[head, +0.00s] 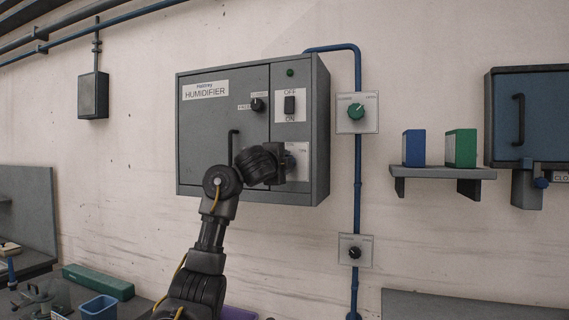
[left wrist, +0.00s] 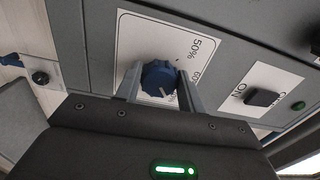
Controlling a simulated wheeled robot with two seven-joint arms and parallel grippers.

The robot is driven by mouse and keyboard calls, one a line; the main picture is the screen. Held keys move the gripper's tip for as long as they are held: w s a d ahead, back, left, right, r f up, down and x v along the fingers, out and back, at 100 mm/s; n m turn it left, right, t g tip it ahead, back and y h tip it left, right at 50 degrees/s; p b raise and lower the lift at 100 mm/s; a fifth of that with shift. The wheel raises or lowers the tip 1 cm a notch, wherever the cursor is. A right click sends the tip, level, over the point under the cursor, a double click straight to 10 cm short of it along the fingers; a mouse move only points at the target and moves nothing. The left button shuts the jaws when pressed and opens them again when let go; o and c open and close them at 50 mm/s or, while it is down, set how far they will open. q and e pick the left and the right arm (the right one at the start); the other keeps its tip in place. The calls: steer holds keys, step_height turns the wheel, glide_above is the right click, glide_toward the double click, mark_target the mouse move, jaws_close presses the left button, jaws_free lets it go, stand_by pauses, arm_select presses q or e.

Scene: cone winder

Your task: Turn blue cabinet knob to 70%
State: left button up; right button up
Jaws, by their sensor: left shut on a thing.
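The blue knob (left wrist: 158,78) sits on a white dial plate with marks reading 50% and a partly hidden 60 in the left wrist view. My left gripper (left wrist: 160,84) is shut on the blue knob, one finger on each side. In the head view my left gripper (head: 284,165) reaches the lower right of the grey humidifier cabinet (head: 205,125), and it hides most of the blue knob. My right gripper is not in view.
Above the knob on the cabinet are an OFF/ON switch (head: 290,104), a black knob (head: 257,104) and a green lamp (head: 290,72). A green knob (head: 356,111) and another black knob (head: 354,252) are on the wall by a blue pipe (head: 358,205). A shelf (head: 440,173) holds two boxes.

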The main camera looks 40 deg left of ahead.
arm_select(q)
steer(key=shift+f, duration=0.1)
steer(key=o, duration=1)
steer(key=b+v, duration=1)
steer(key=b, duration=0.1)
steer(key=shift+s+d, duration=0.25)
steer(key=shift+s, duration=0.05)
